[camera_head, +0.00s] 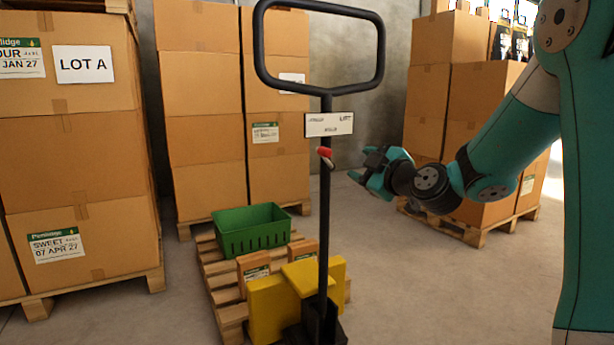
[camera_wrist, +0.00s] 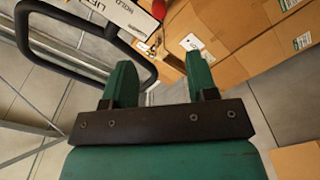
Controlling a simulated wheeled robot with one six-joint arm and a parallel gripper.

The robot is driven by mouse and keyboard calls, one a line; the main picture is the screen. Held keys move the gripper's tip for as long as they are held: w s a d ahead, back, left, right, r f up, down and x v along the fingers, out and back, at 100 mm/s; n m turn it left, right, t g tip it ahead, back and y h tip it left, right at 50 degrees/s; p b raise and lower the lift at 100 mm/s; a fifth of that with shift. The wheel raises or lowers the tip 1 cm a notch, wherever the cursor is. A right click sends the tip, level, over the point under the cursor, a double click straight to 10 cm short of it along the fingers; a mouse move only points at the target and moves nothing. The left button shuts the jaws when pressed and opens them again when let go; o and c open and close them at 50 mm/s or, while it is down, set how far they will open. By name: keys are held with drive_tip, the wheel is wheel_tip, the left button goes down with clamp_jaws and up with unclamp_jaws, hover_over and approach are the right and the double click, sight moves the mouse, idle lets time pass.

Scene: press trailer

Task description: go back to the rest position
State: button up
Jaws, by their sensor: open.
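My gripper (camera_head: 368,172) is at the end of my teal arm, just right of the pallet jack's upright post in the head view. It is open and nothing shows between its fingers. In the wrist view its two green fingers (camera_wrist: 160,85) stand apart. The pallet jack's black loop handle (camera_head: 262,50) rises in front, with a white label plate (camera_head: 329,124) and a red lever (camera_head: 325,153) below it. In the wrist view the black handle (camera_wrist: 84,66) is at upper left and the red lever (camera_wrist: 159,9) at the top, beyond the fingers.
The yellow pallet jack body (camera_head: 272,308) stands at a wooden pallet (camera_head: 222,295) bearing a green crate (camera_head: 250,232) and small cartons. Tall carton stacks stand at left (camera_head: 70,150), centre back (camera_head: 205,110) and right (camera_head: 430,95). Grey floor (camera_head: 440,285) is clear at lower right.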

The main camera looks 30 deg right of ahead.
drive_tip(key=s+a+f+g+y, duration=0.3)
drive_tip(key=s+a+g, duration=0.2)
drive_tip(key=a, duration=0.6)
drive_tip(key=s+a+f+g+y, duration=0.3)
drive_tip(key=s+a+g+y, duration=0.15)
drive_tip(key=a, duration=0.65)
drive_tip(key=s+a+f+m+g+h, duration=0.2)
drive_tip(key=s+g, duration=0.2)
drive_tip(key=s, duration=0.6)
drive_tip(key=s+a+f+m+g+h, duration=0.1)
drive_tip(key=s+f+g+h, duration=0.3)
drive_tip(key=s, duration=0.7)
wheel_tip(320, 180, up, 37)
drive_tip(key=y+p, duration=0.2)
drive_tip(key=p, duration=3.3)
drive_tip(key=shift+w+a+f+p, duration=0.15)
drive_tip(key=shift+w+p, duration=0.15)
drive_tip(key=shift+w, duration=0.15)
drive_tip(key=shift+g, duration=0.25)
